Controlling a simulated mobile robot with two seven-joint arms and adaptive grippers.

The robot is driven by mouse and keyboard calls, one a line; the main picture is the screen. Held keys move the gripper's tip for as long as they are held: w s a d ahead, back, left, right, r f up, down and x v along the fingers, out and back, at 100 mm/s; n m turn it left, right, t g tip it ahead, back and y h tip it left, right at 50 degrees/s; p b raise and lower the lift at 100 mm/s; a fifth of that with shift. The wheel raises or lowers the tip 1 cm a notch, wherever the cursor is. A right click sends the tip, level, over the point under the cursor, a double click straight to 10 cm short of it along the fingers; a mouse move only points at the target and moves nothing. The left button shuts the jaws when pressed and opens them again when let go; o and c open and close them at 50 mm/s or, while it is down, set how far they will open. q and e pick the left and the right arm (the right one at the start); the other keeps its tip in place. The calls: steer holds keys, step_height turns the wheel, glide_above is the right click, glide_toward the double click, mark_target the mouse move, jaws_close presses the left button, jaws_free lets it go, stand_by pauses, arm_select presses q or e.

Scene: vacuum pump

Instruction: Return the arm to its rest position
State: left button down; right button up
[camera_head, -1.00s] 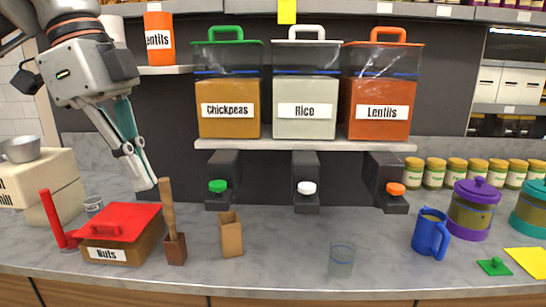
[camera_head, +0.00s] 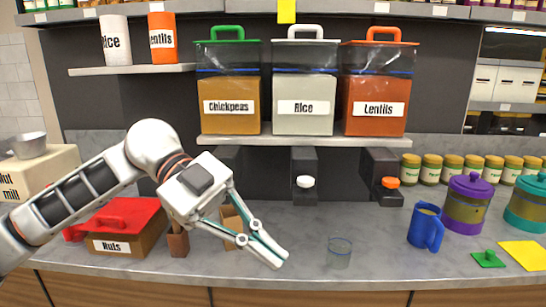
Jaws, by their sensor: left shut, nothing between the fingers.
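My left arm (camera_head: 80,195) comes in from the left edge and reaches across the front of the counter. My left gripper (camera_head: 280,258) is shut and empty, its fingers pointing down and to the right above the counter. The fingertips are a little left of a clear glass (camera_head: 339,252). The gripper partly hides a small tan open box (camera_head: 231,224) and covers the left dispenser's front. My right gripper is not in view.
A red-lidded Nuts box (camera_head: 118,246) and a small brown holder (camera_head: 178,242) stand behind my arm. A blue mug (camera_head: 426,228) and purple-lidded jar (camera_head: 469,205) stand right. Three labelled dispensers, including Rice (camera_head: 304,107), sit on a shelf. The counter (camera_head: 375,225) between glass and mug is clear.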

arm_select(q)
steer(key=w+d+f+n+t+h, duration=0.2)
steer(key=w+d+n+t+h, duration=0.3)
steer(key=h, duration=0.8)
steer(key=w+a+f+n+t+y, duration=0.4)
steer(key=a+f+n+t+y, duration=0.1)
steer(key=f+n+t, duration=0.3)
steer(key=w+a+f+n+t+y, duration=0.5)
steer(key=f+t, duration=0.3)
steer(key=t, duration=0.3)
steer(key=s+a+f+n+g+y, duration=0.1)
steer(key=s+a+f+n+y, duration=0.15)
steer(key=f, duration=0.45)
steer(key=s+a+f+n+y, duration=0.1)
steer(key=s+a+f+y, duration=0.15)
steer(key=f, duration=0.45)
steer(key=s+a+f+n+g+y, duration=0.1)
steer(key=s+a+f+n+y, duration=0.2)
steer(key=f, duration=0.4)
steer(key=s+a+f+g+y, duration=0.1)
steer(key=s+a+f+g, duration=0.1)
steer(key=s+f, duration=0.4)
steer(key=s+a+f+g+y, duration=0.2)
steer(key=s+a+f, duration=0.2)
steer(key=f, duration=0.4)
steer(key=shift+s+a+g, duration=0.25)
steer(key=shift+s+g, duration=0.15)
steer(key=shift+s, duration=0.45)
